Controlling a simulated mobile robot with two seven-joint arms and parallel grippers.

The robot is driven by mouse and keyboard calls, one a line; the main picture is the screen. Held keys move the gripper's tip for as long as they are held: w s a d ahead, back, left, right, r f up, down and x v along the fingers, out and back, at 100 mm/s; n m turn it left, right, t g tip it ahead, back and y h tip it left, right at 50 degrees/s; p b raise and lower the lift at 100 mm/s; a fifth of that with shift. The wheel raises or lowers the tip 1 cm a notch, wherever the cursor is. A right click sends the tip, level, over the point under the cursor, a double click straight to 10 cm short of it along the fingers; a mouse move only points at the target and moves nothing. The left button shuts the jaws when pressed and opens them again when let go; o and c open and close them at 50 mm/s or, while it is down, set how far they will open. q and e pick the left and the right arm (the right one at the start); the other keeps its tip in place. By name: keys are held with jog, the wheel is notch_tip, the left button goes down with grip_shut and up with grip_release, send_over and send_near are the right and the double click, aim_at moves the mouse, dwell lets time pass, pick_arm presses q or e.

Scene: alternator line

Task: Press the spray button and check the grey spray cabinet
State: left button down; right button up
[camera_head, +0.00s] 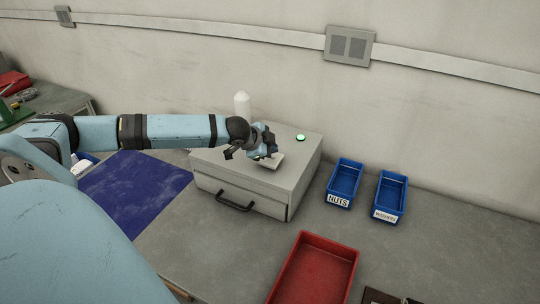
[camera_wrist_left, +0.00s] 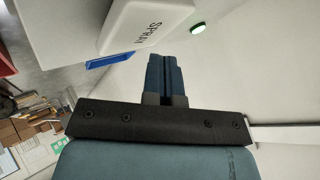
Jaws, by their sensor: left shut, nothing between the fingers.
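The grey spray cabinet (camera_head: 250,186) stands on the bench against the wall, its front closed, with a dark handle (camera_head: 235,204). A small round green light (camera_head: 300,137) glows on its top; it also shows in the left wrist view (camera_wrist_left: 198,28). A pale block (camera_head: 270,163) sits on the cabinet top; in the left wrist view a white block (camera_wrist_left: 145,25) marked SPRAY shows. My left gripper (camera_head: 269,150) is over the pale block, shut and empty; its fingers (camera_wrist_left: 163,58) are close to the white block. I cannot tell whether they touch. My right gripper is not in view.
A white bottle (camera_head: 242,103) stands behind my left forearm. Blue bins (camera_head: 338,199) (camera_head: 385,215) stand right of the cabinet, one labelled NUTS. A red tray (camera_head: 291,262) lies in front. A dark blue mat (camera_head: 135,195) lies left. Bare bench shows between them.

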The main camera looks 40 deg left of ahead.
pick_arm(q)
jog(key=shift+f, duration=0.15)
dwell(0.4)
jog(key=shift+f, duration=0.3)
jog(key=shift+f, duration=0.85)
dwell(1.0)
jog(key=shift+r, duration=0.1)
jog(key=shift+r+p, duration=1.15)
jog(key=shift+p, duration=0.15)
